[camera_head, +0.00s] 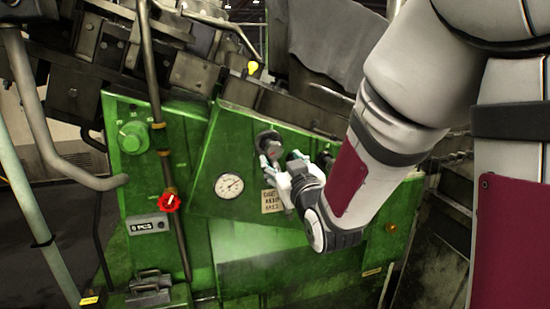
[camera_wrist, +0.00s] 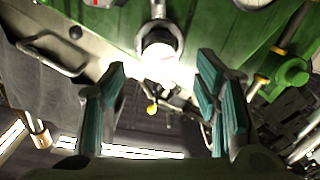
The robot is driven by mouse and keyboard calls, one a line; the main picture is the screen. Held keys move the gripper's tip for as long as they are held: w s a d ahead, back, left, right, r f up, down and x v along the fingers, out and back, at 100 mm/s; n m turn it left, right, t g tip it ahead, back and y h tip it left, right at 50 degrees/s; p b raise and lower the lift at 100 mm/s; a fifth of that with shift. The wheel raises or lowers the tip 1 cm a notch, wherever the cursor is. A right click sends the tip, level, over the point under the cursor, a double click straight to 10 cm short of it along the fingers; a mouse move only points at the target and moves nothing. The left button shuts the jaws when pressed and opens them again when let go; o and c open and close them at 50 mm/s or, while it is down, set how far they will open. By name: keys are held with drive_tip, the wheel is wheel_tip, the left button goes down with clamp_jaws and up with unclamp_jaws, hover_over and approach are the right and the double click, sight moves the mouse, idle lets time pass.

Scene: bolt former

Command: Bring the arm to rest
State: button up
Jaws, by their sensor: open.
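My gripper (camera_head: 280,164) is in front of the sloping green panel (camera_head: 218,143), at the end of my arm, which reaches in from the upper right. In the wrist view my gripper (camera_wrist: 161,68) has its two teal-padded fingers wide apart. A bright, round-ended handle (camera_wrist: 158,56) lies between the fingertips in the picture, with a visible gap on both sides. Its dark round mount (camera_head: 268,139) shows on the panel in the head view, just beyond the fingers. My gripper partly hides the handle there, and its depth relative to the fingertips is hard to tell.
A pressure gauge (camera_head: 229,186) and a paper label (camera_head: 271,201) are on the panel beside my gripper. Grey sheeting (camera_head: 325,45) hangs above.

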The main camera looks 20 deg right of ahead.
drive_tip(key=shift+s, duration=0.25)
drive_tip(key=s+f+m+g, duration=0.1)
drive_tip(key=s+g, duration=1.1)
drive_tip(key=s, duration=1.7)
drive_tip(key=shift+m, duration=0.7)
